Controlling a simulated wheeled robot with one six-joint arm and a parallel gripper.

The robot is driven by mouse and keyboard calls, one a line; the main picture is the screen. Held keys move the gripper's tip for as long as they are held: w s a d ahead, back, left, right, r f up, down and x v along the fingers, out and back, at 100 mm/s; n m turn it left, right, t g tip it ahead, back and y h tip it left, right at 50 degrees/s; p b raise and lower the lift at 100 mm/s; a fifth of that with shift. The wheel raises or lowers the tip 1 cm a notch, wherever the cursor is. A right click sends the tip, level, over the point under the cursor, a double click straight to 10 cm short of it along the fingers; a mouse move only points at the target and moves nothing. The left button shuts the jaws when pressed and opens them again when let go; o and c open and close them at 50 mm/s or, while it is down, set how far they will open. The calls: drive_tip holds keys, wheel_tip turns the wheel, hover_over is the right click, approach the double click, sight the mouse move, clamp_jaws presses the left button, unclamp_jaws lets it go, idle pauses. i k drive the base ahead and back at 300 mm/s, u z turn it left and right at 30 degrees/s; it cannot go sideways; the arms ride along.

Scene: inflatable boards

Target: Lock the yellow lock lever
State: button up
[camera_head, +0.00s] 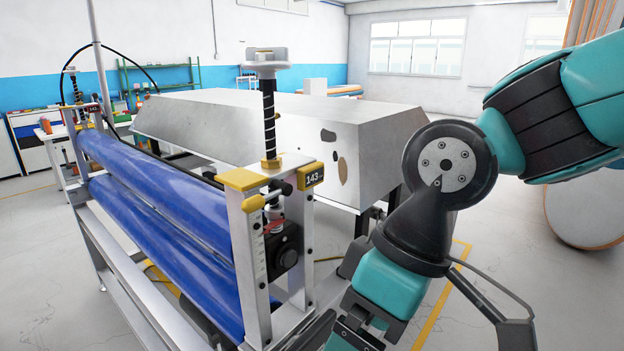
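A roller machine stands at centre left, with two blue rollers (160,190) and a white end frame (252,262). A yellow cap-like piece (243,179) sits on top of the near post. A small yellow lever-like part (253,203) shows just below it, beside a dark knob. I cannot tell for certain which yellow part is the lock lever or how it is set. My arm reaches in from the right and bends down to the bottom edge, right of the end frame.
A black threaded post with a grey handle (266,58) rises above the end frame, next to a yellow-edged "143" display (311,177). A large silver-topped table (225,125) stands behind. A big pale roll (588,207) is at right. Floor (500,235) shows clear between.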

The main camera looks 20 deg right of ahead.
sight(252, 204)
drive_tip(key=u, duration=0.05)
drive_tip(key=k, duration=1)
drive_tip(key=u, duration=1.25)
drive_tip(key=i, duration=1.05)
drive_tip(key=z, duration=0.45)
